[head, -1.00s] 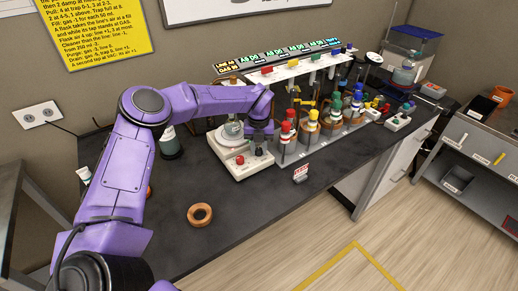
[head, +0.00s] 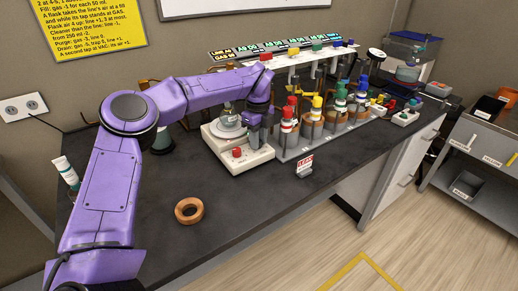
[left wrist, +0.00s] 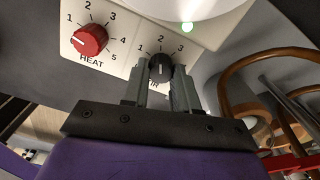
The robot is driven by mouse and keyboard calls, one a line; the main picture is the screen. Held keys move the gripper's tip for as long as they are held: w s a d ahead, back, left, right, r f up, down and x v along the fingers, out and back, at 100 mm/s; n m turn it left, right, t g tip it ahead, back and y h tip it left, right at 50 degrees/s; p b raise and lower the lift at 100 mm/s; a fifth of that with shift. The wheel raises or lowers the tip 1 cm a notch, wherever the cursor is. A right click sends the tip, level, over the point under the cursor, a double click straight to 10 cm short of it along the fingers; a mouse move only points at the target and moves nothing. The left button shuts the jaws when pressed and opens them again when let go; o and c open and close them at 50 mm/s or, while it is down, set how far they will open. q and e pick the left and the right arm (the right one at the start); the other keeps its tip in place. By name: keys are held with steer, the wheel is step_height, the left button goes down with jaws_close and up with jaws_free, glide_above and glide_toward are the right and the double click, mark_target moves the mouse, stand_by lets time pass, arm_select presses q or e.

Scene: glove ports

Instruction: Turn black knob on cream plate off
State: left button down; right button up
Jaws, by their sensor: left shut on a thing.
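The cream plate (head: 226,152) stands on the dark bench with a glass vessel on its round top. In the left wrist view its front panel (left wrist: 122,42) shows a red knob (left wrist: 90,40) marked HEAT and a black knob (left wrist: 160,66) with numbers around it. The black knob's white mark points up, about toward 2. My left gripper (left wrist: 160,82) is shut on the black knob, one finger on each side. In the head view my left gripper (head: 254,134) is at the plate's front right. My right gripper is not in view.
A rack of colour-capped bottles (head: 310,130) stands close to the right of the plate. A brown ring (head: 189,210) and a small red-and-white sign (head: 305,165) are on the bench in front. The bench's front left is mostly clear.

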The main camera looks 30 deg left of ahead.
arm_select(q)
steer(key=n+b, duration=0.8)
steer(key=b, duration=0.1)
steer(key=f+n+b, duration=0.1)
steer(key=n+b, duration=0.2)
steer(key=b, duration=0.1)
steer(key=shift+w+a+n, duration=0.1)
steer(key=shift+w+n, duration=0.05)
steer(key=shift+n, duration=0.25)
steer(key=n+b, duration=0.3)
steer(key=shift+r+n, duration=0.1)
steer(key=shift+n, duration=0.2)
steer(key=shift+r+n+b, duration=0.15)
steer(key=shift+n+b, duration=1)
steer(key=shift+n, duration=0.85)
steer(key=shift+r, duration=0.1)
steer(key=c, duration=0.9)
jaws_free()
steer(key=shift+o, duration=0.2)
step_height(320, 180, up, 11)
steer(key=p, duration=0.9)
steer(key=shift+a, duration=0.1)
